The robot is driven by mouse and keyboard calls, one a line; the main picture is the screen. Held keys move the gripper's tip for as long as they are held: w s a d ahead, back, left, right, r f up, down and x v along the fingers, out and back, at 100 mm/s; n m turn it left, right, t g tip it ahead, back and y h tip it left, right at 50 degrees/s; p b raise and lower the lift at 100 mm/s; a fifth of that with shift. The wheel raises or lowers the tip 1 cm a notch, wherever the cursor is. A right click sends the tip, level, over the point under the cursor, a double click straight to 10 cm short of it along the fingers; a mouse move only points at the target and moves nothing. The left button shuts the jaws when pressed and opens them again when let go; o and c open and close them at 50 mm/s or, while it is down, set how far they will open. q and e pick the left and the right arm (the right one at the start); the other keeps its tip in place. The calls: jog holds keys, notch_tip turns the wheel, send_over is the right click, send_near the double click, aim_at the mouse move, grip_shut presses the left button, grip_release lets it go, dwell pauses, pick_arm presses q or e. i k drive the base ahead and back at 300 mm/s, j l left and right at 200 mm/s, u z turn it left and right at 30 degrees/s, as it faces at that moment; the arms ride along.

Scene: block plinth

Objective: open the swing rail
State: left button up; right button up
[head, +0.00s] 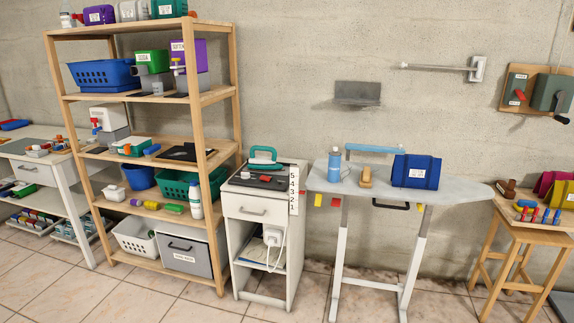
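The swing rail (435,68) is a thin white bar on the grey block wall, in the upper right of the head view. It joins a white wall bracket (477,69) at its right end and runs left to a small tip. It appears to lie roughly along the wall, above the ironing board. Neither of my grippers is in view.
An ironing board (465,190) with a blue box (416,171) and a blue bottle (335,167) stands below the rail. A white cabinet (246,207) and a wooden shelf (223,150) stand left; a wooden stool table (519,228) stands right. Tiled floor (205,309) is clear in front.

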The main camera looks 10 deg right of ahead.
aim_at(479, 69)
jog(key=i+j+z, duration=0.15)
jog(key=i+z, duration=0.25)
jog(key=i+j+z, duration=0.4)
jog(key=i, duration=0.15)
jog(key=i+j+z, duration=0.4)
jog(key=i+l+u, duration=0.25)
jog(key=i, duration=0.15)
jog(key=i+l+u, duration=0.25)
jog(key=i+l, duration=0.05)
jog(key=i, duration=0.1)
